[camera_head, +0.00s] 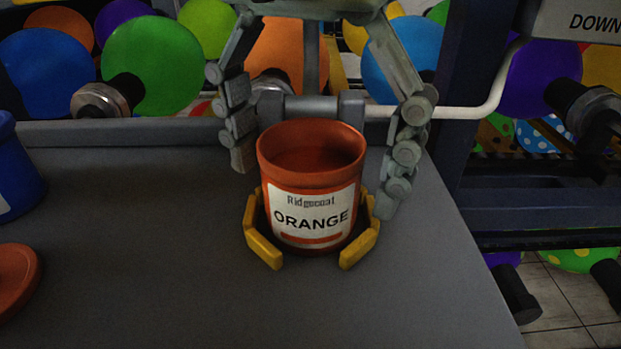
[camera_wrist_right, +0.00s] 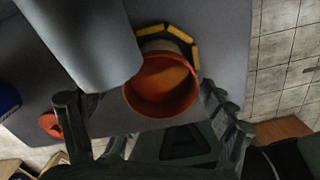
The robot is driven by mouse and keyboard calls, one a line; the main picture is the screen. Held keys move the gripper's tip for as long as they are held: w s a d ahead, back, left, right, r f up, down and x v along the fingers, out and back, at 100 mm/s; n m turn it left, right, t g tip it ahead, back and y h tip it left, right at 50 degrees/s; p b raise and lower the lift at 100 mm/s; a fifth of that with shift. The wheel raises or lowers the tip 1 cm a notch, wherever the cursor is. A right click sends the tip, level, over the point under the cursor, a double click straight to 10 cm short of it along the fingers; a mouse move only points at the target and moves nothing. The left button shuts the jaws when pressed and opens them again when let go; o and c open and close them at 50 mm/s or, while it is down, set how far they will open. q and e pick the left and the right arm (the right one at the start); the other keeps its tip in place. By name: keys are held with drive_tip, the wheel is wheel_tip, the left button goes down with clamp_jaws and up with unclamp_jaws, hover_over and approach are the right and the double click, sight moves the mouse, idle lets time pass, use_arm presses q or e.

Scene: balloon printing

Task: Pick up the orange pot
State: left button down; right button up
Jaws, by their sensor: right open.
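The orange pot (camera_head: 311,177) is an open, upright, orange-red pot with a white label reading "Ridgecoat ORANGE". It stands on the grey table among yellow holder pieces (camera_head: 262,247) at its base. My right gripper (camera_head: 316,186) is open, with one grey finger on each side of the pot and the palm behind it. A gap shows on the left side; contact on the right is not clear. In the right wrist view the pot (camera_wrist_right: 161,86) shows its round mouth, with the gripper's fingers (camera_wrist_right: 142,97) spread on both sides. My left gripper is not in view.
A blue pot (camera_head: 15,172) stands at the left edge, with an orange-red lid (camera_head: 14,277) lying nearer. The grey table (camera_head: 140,215) is clear between them and the pot. Behind are many coloured balloons (camera_head: 152,66) and a dark rack (camera_head: 545,200) on the right.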

drive_tip(key=shift+f, duration=0.4)
drive_tip(key=shift+c, duration=0.4)
drive_tip(key=c, duration=1.4)
drive_tip(key=shift+o, duration=0.2)
drive_tip(key=shift+r, duration=0.2)
